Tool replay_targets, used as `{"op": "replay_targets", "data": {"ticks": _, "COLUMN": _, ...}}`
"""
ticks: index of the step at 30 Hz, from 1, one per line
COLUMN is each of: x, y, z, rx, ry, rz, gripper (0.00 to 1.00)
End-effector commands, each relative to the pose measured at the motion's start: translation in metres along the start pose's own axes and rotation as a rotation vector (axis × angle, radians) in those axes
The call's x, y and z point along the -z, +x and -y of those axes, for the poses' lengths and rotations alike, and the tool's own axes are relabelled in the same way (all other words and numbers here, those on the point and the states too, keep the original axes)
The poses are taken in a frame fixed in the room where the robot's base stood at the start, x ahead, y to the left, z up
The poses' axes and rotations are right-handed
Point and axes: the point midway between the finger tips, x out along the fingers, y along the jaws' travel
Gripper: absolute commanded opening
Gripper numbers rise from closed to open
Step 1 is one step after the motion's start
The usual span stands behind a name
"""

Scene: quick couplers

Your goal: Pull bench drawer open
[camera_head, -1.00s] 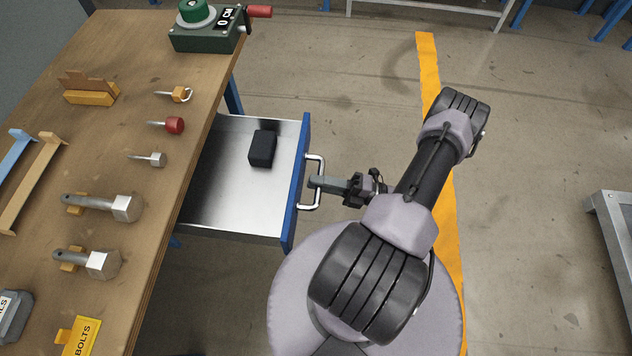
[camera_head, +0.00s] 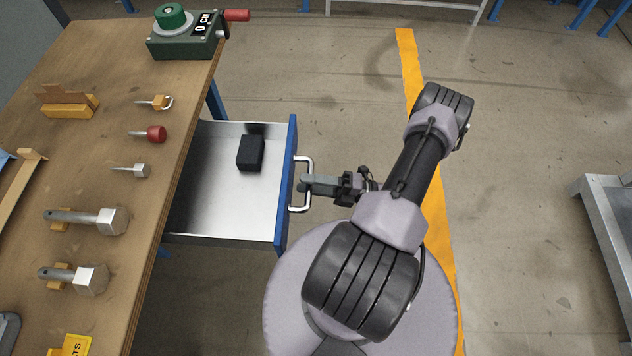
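The bench drawer (camera_head: 215,212) is pulled out from under the wooden bench, its grey metal inside showing. Its blue front (camera_head: 286,185) carries a silver bar handle (camera_head: 306,162). A black block (camera_head: 250,153) lies inside the drawer. My gripper (camera_head: 308,185) is at the middle of the handle, its fingers pointing left at the bar. From above, the fingers overlap the bar, and I cannot see whether they are closed around it.
The wooden bench top (camera_head: 110,190) holds several pins, a red-knobbed pin (camera_head: 154,134), and a green device (camera_head: 187,38) with a red handle. A grey metal frame (camera_head: 600,220) stands at the right. The floor between is clear, with a yellow line (camera_head: 413,75).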

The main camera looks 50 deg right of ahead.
Motion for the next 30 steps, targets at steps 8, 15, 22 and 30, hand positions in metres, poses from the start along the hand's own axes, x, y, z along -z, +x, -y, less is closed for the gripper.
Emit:
{"op": "replay_targets", "data": {"ticks": 8, "x": -0.001, "y": -0.018, "z": -0.001, "rx": 0.000, "ry": -0.002, "rz": 0.003, "gripper": 0.38}}
{"op": "replay_targets", "data": {"ticks": 15, "x": 0.000, "y": -0.090, "z": 0.000, "rx": 0.002, "ry": -0.003, "rz": 0.005, "gripper": 0.38}}
{"op": "replay_targets", "data": {"ticks": 22, "x": 0.000, "y": -0.154, "z": 0.001, "rx": 0.002, "ry": -0.002, "rz": 0.003, "gripper": 0.38}}
{"op": "replay_targets", "data": {"ticks": 30, "x": 0.000, "y": -0.175, "z": 0.000, "rx": 0.000, "ry": 0.000, "rz": 0.000, "gripper": 0.38}}
